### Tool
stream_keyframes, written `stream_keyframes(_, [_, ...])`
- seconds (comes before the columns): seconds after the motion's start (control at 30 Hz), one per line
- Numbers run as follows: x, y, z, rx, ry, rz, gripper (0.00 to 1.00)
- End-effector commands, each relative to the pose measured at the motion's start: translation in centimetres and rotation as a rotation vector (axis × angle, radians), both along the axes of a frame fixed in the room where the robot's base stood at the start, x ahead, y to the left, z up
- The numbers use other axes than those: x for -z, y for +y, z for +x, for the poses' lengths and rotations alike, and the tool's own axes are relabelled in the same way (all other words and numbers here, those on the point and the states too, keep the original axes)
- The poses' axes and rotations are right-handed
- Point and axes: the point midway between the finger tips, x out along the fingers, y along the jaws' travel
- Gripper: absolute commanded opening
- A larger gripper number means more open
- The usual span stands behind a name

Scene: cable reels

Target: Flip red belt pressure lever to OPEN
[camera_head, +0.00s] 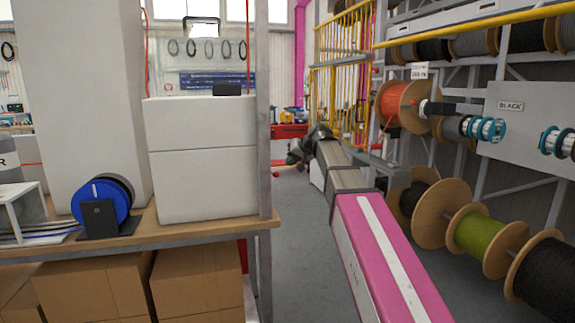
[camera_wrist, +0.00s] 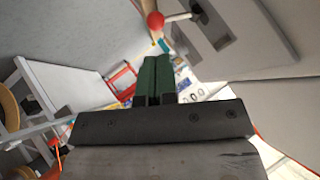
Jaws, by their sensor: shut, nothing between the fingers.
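The lever in the wrist view has a red ball knob (camera_wrist: 155,20) on a short pale rod. The rod runs right to a dark pivot in a slot of a grey panel (camera_wrist: 255,38). My gripper (camera_wrist: 157,60) has dark green fingers pressed together, with nothing between them. Its tips lie just below the red knob in the picture, apart from it; the depth gap is hard to judge. In the head view my gripper (camera_head: 292,158) is small and far off at the end of my outstretched arm. The lever cannot be made out surely there, and no OPEN marking is readable.
In the head view, cable reels on a rack (camera_head: 466,230) line the right side, near my arm. A wooden workbench (camera_head: 150,243) with white boxes stands at left. A yellow cage (camera_head: 340,80) stands behind. The grey floor (camera_head: 300,235) between is clear.

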Motion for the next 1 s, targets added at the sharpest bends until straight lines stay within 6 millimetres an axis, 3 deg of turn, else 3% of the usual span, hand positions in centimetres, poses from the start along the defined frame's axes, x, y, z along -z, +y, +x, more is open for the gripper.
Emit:
stream_keyframes(0.7, [-7.6, -11.6, -6.5, 0.002, -0.002, -0.001, 0.0])
stream_keyframes(1.0, [-9.3, -14.1, -7.9, 0.0, -0.001, 0.0, 0.0])
